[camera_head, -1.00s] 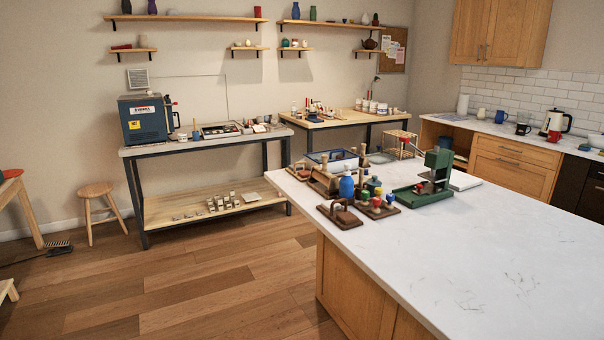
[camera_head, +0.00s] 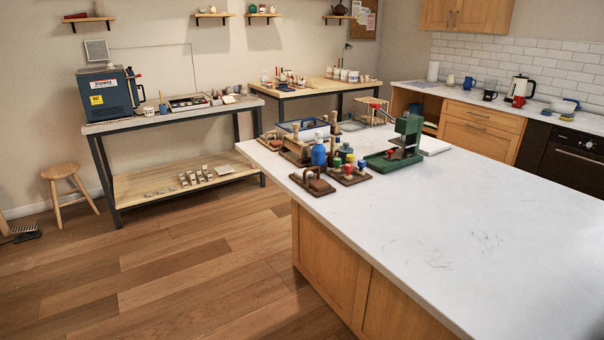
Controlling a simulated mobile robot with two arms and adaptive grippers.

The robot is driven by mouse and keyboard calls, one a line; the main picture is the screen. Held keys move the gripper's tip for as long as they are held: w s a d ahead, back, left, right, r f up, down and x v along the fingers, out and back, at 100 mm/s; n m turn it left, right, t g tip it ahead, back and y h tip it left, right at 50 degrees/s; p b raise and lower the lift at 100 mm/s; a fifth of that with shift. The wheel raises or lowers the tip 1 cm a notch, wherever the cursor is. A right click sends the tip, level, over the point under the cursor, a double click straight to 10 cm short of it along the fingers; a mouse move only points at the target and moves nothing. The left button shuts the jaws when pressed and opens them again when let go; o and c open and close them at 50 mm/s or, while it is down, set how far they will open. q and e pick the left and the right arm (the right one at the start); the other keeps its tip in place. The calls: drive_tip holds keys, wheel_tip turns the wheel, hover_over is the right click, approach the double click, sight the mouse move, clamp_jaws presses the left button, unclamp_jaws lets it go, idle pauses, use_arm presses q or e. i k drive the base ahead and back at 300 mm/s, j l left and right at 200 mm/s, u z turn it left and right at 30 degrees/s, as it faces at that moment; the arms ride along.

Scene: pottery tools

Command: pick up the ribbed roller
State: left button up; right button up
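I cannot make out the ribbed roller for certain. A cluster of small tools stands on the far left end of the white island counter (camera_head: 430,225). It includes a brown wooden holder (camera_head: 313,183), a blue bottle (camera_head: 318,153), a wooden base with coloured knobs (camera_head: 349,175) and a green press (camera_head: 400,146). More small tools lie on the back wooden table (camera_head: 322,84) and on the grey-topped bench (camera_head: 170,117), too small to tell apart. Neither of my grippers is in view.
A blue kiln-like box (camera_head: 108,95) stands on the bench. A stool (camera_head: 70,187) is at the left, with a brush (camera_head: 20,232) on the floor. The wooden floor (camera_head: 180,265) between bench and island is clear. The island's near part is bare. Kitchen counters line the right.

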sight(334, 113)
drive_tip(key=i+j+z, duration=0.1)
drive_tip(key=i+j, duration=0.15)
drive_tip(key=j, duration=0.15)
drive_tip(key=i+j+z, duration=0.15)
drive_tip(key=j, duration=0.3)
drive_tip(key=i+j+z, duration=0.3)
drive_tip(key=i, duration=0.25)
drive_tip(key=i+j+z, duration=0.3)
drive_tip(key=i, duration=0.25)
drive_tip(key=i+z, duration=0.15)
drive_tip(key=i, duration=0.4)
